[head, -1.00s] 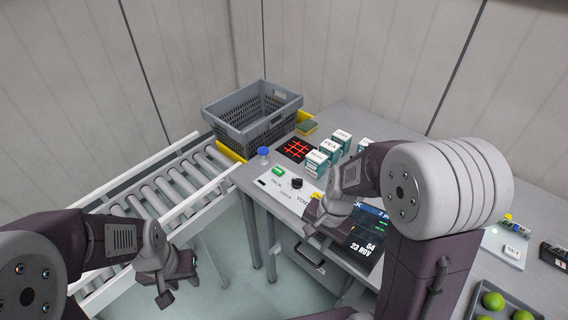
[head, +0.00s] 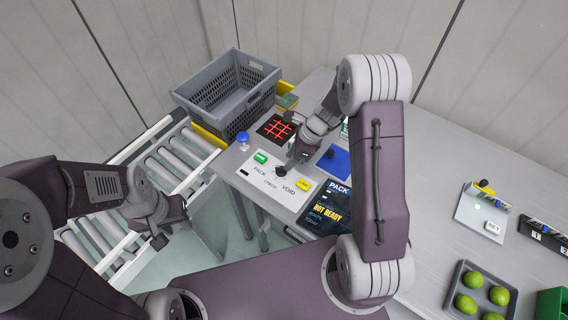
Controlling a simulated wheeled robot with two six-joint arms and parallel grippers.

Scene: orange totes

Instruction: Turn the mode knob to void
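The mode knob (head: 281,171) is a small black knob on a white control panel (head: 255,182) with the labels PACK, CHECK and VOID. VOID is printed to the knob's lower right. My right gripper (head: 291,164) reaches down from above right, with its tips close beside or over the knob. I cannot tell whether they touch it, and the knob's pointer is not clear. A dark screen (head: 327,208) beside the panel reads PACK and NOT READY. My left gripper (head: 170,236) hangs over the floor beside the roller conveyor, away from the panel, with nothing visible in it.
A green button (head: 261,157) and a yellow button (head: 305,184) flank the knob, with a blue knob (head: 243,137) nearby. A grey crate (head: 226,92) stands behind. A red-grid pad (head: 275,130) lies behind the panel. A tray of limes (head: 455,300) is at right.

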